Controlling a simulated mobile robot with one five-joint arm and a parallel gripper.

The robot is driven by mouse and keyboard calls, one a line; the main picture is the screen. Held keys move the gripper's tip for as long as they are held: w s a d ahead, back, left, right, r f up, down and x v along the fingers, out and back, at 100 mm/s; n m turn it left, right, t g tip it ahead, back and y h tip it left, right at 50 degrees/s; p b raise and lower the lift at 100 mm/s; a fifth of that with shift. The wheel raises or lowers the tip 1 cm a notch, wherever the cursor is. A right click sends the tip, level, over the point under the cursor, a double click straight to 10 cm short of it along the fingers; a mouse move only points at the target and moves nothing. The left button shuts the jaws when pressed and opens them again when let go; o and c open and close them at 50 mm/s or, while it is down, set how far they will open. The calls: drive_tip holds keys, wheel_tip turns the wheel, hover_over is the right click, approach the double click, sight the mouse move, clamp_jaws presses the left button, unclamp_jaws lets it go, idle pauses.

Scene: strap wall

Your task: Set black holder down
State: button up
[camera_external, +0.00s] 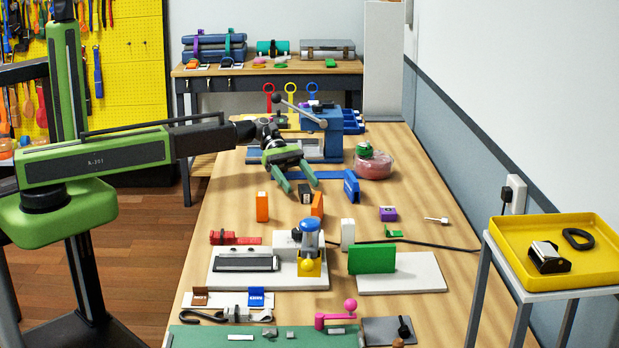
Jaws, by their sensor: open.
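My gripper (301,185) is open over the middle of the wooden table, its two green fingers spread and pointing down. A small black block with a light mark (305,194), which looks like the black holder, stands just below and between the fingertips. I see a gap between the fingers and its sides, but cannot tell its exact depth relative to them. It appears upright, close to the table surface. An orange block (317,206) stands next to it on the right and partly overlaps it in view.
Another orange block (262,207) stands to the left. A blue upright piece (351,187) and a pink round container (374,166) are to the right. A white fixture (228,268) lies nearer the camera. A yellow tray (512,273) sits on a side stand. The table's right side has free room.

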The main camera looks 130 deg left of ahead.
drive_tip(key=shift+x, duration=1.05)
drive_tip(key=shift+s, duration=0.1)
clamp_jaws()
